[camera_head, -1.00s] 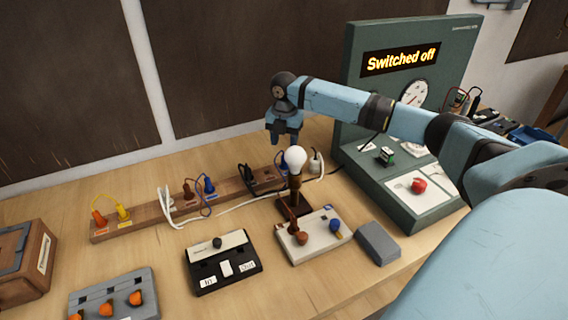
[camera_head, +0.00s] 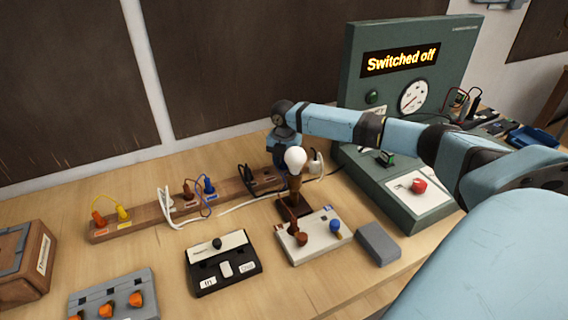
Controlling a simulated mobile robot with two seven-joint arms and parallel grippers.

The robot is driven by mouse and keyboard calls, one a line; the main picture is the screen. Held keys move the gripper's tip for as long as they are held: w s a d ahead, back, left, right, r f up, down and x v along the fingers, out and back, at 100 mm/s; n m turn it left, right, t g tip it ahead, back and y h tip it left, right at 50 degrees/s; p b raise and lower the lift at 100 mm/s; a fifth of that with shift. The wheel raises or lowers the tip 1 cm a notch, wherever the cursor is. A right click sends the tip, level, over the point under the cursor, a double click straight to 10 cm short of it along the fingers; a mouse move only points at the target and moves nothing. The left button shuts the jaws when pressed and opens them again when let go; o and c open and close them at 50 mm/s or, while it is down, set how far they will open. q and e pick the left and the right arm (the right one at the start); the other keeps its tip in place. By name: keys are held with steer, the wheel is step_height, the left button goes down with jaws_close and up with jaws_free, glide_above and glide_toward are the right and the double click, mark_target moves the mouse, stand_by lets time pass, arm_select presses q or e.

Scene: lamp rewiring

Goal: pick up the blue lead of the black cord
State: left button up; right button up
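The black cord (camera_head: 246,174) stands at the wooden rail (camera_head: 228,189), left of the white bulb (camera_head: 295,159). A blue lead end stood on the rail just behind the bulb a second ago; my gripper and the bulb now cover that spot. My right gripper (camera_head: 280,166) points down there, low over the right part of the rail. Its fingertips are partly hidden behind the bulb, so I cannot tell whether they are open or touch the lead. Another blue plug (camera_head: 209,186) stands farther left, beside a brown plug (camera_head: 189,189). My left gripper is not in view.
The bulb's lamp stand (camera_head: 294,205) is close in front of my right gripper. A green test panel (camera_head: 352,68) reading "Switched off" stands to the right. A white terminal block (camera_head: 318,245), a black switch box (camera_head: 222,262) and a grey block (camera_head: 377,243) lie in front.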

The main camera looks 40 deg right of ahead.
jaws_close()
steer(key=shift+r, duration=0.1)
